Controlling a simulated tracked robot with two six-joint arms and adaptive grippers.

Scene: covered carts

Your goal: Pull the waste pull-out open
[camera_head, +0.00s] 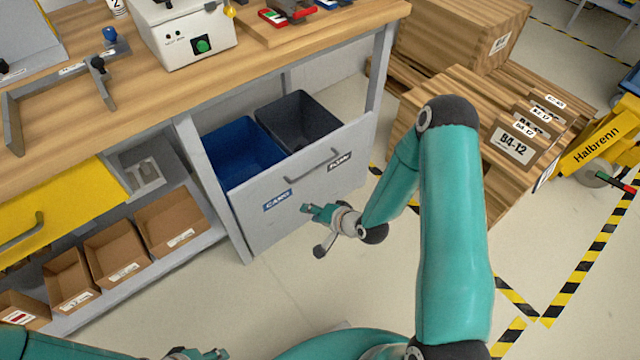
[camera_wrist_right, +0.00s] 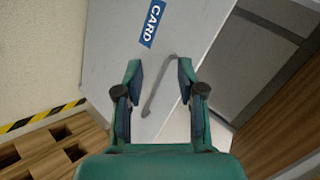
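The waste pull-out (camera_head: 310,185) has a pale grey front with a blue CARD label, a dark label and a bar handle (camera_head: 305,170). A blue bin (camera_head: 240,150) and a dark grey bin (camera_head: 300,120) show above its front, under the bench top. My right gripper (camera_head: 312,229) is open and empty, in front of the panel and apart from the handle. In the right wrist view, the handle (camera_wrist_right: 160,88) lies beyond and between the spread fingers (camera_wrist_right: 158,72). My left gripper (camera_head: 197,354) is only partly in view at the bottom edge; its opening is unclear.
A yellow drawer (camera_head: 55,210) and cardboard boxes (camera_head: 115,250) on a low shelf are to the left. Wooden crates (camera_head: 510,110) stand right of the bench, near a yellow cart (camera_head: 600,135). The floor in front of the pull-out is clear apart from my arm.

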